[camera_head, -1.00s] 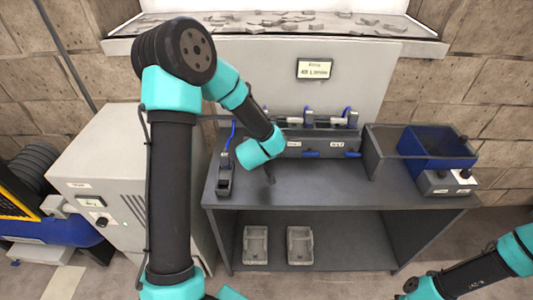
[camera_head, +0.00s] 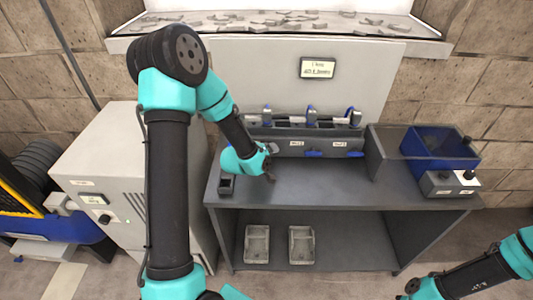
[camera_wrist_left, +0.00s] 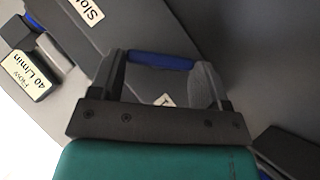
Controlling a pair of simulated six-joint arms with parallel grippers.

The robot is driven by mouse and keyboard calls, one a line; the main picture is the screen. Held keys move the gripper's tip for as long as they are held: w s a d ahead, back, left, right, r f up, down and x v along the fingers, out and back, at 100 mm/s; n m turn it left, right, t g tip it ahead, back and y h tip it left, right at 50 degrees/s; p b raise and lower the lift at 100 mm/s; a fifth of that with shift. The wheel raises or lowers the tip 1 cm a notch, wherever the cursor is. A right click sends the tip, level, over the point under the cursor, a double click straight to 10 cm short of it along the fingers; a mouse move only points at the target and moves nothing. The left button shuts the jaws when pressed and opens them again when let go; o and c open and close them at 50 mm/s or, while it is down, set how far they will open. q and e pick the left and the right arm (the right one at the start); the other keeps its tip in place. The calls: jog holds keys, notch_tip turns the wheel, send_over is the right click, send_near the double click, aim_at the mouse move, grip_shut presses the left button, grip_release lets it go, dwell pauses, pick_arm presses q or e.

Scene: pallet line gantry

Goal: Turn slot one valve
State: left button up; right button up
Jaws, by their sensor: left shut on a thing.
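My left gripper (camera_head: 269,170) is at the left end of the dark valve block on the bench. In the left wrist view its two fingers (camera_wrist_left: 160,75) are closed on the ends of a blue handle (camera_wrist_left: 163,61), which is the slot one valve. In the head view the arm hides this handle and its label. Two other blue handles, slot two (camera_head: 313,154) and slot three (camera_head: 355,154), stick out level to the right. My right gripper (camera_head: 406,291) is at the bottom right, away from the bench; its fingers are too small to read.
A dark holder (camera_head: 226,185) stands just left of my left gripper. A blue bin (camera_head: 440,147) and a button box (camera_head: 448,184) are at the bench's right. A flow display (camera_wrist_left: 28,73) reads 40 L/min. The bench front (camera_head: 330,190) is clear.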

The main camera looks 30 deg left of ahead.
dwell(0.4)
pick_arm(q)
jog(key=o, duration=0.9)
jog(key=shift+o, duration=0.2)
